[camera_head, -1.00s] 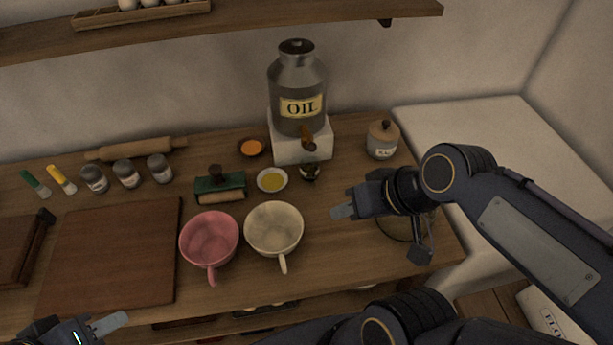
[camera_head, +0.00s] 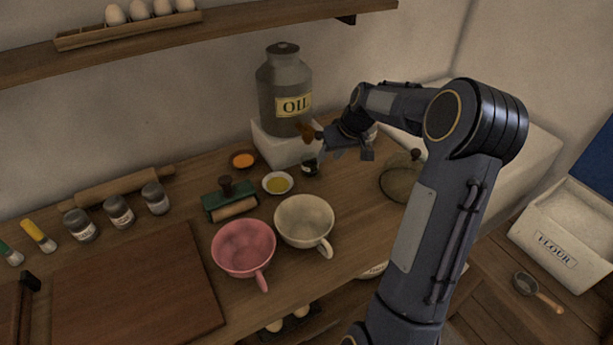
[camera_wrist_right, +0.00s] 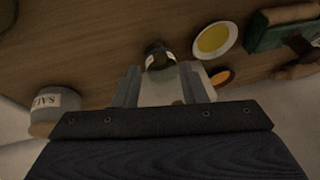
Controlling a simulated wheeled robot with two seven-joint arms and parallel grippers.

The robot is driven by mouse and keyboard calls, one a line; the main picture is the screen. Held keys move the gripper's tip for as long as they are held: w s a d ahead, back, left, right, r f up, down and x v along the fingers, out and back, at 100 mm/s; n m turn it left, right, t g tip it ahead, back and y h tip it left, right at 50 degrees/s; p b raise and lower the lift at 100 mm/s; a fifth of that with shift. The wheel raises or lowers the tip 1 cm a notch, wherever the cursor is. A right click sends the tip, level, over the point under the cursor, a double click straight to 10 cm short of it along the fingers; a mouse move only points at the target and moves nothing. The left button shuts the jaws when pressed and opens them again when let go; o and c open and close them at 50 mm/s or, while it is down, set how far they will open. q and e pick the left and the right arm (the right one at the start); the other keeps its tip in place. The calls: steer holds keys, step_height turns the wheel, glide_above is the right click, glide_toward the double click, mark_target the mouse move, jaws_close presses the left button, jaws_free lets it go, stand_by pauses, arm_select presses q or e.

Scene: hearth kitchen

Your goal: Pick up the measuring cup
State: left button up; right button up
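No vessel is marked as a measuring cup. A small dark vessel with a pale label (camera_head: 311,166) stands on the counter below the oil can's tap; it also shows in the right wrist view (camera_wrist_right: 158,56), ahead of the fingers. A pink cup (camera_head: 244,250) and a cream cup (camera_head: 304,222), both with handles, stand nearer the front. A small metal cup with a wooden handle (camera_head: 524,284) lies low at the right. My right gripper (camera_head: 328,147) is beside the tap, above the dark vessel. Its fingers are apart in the wrist view (camera_wrist_right: 160,82), with nothing visibly held. My left gripper is out of view.
The oil can (camera_head: 285,90) stands on a white block (camera_head: 283,146) by the wall.

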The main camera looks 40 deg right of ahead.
mark_target(313, 170)
steer(key=x, duration=0.6)
steer(key=shift+w+f+p, duration=0.2)
steer(key=shift+f+p, duration=0.15)
steer(key=shift+p, duration=0.05)
steer(key=shift+a, duration=0.1)
jaws_close()
